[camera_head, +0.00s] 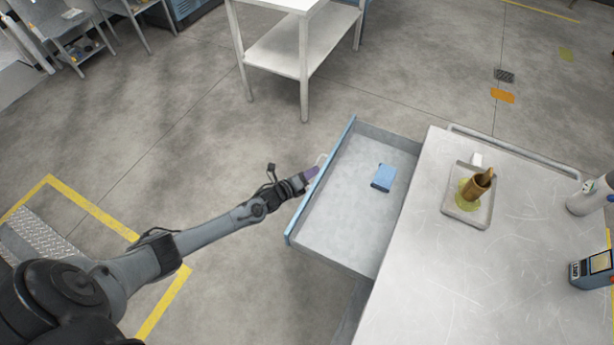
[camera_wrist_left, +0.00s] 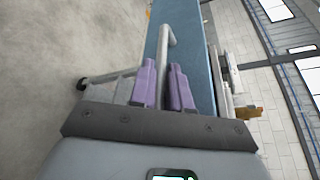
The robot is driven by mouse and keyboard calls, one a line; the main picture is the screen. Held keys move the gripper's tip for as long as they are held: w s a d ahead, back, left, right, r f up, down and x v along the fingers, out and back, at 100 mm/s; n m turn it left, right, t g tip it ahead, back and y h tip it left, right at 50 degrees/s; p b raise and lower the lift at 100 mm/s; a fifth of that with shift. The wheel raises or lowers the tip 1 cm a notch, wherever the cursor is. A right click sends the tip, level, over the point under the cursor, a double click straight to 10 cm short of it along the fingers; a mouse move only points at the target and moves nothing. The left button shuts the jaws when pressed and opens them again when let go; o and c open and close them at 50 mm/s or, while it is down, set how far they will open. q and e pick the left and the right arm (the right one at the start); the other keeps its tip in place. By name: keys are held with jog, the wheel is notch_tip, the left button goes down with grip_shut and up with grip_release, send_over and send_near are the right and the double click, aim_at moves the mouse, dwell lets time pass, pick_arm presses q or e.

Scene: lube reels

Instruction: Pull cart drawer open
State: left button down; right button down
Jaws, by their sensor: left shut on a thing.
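The cart (camera_head: 385,300) stands at the right in the head view, and its drawer (camera_head: 340,215) is pulled well out to the left. The drawer has a blue front (camera_head: 322,180) with a pale bar handle (camera_head: 321,160). A blue box-like item (camera_head: 383,177) lies inside the drawer. My left gripper (camera_head: 311,174) is at the drawer front, shut on the handle. In the left wrist view, the purple fingers (camera_wrist_left: 166,88) are at the grey handle (camera_wrist_left: 166,45), beside the blue drawer front (camera_wrist_left: 200,70). My right gripper is not in view.
On the cart top stand a tray (camera_head: 447,205) with a brown cylindrical item (camera_head: 479,184), a white bottle (camera_head: 584,197) and a blue-grey device (camera_head: 590,269). A white table (camera_head: 276,50) stands behind the drawer.

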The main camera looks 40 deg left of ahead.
pick_arm(q)
jog(key=shift+a, duration=0.15)
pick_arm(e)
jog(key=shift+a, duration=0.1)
pick_arm(q)
jog(key=c, duration=1.4)
grip_release()
jog(key=shift+c, duration=0.2)
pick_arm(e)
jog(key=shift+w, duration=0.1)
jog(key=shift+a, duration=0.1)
pick_arm(q)
jog(key=shift+s, duration=0.15)
